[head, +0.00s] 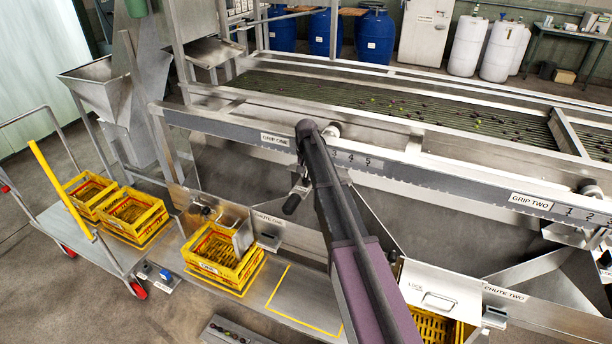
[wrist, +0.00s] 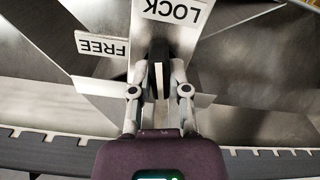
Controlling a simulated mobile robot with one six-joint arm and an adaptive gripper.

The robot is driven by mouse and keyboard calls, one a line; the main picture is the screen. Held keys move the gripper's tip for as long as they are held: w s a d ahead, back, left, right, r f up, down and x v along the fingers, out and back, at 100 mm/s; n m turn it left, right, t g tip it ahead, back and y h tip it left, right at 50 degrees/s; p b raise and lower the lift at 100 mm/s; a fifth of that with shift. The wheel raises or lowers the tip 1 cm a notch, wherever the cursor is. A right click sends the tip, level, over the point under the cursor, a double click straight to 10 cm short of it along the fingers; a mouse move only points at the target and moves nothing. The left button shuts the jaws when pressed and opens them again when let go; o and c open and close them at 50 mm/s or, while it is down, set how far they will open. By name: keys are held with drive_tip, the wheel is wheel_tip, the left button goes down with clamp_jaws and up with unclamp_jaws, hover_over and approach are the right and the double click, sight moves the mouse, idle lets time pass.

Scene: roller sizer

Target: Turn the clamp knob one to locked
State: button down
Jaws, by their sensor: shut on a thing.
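In the wrist view, clamp knob one (wrist: 158,53) is a dark, narrow grip with a pale stripe along it. My gripper (wrist: 159,72) has a finger on each side of it and is shut on it. The knob lies nearly upright in the picture. The LOCK plate (wrist: 172,10) is just above it, slightly right, and the FREE plate (wrist: 102,46) is to its left. I cannot tell which end of the knob is its pointer. In the head view, my arm covers most of this spot, below the GRIP ONE label (head: 275,140).
A notched rail (head: 430,174) runs across the machine front; it crosses the bottom of the wrist view (wrist: 50,152). Steel chute panels surround the knob. A yellow crate (head: 232,283) stands by chute one. A trolley (head: 95,262) with crates is at left.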

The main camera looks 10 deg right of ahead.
drive_tip(key=shift+m, duration=1.4)
drive_tip(key=c, duration=0.6)
unclamp_jaws()
drive_tip(key=shift+n, duration=0.4)
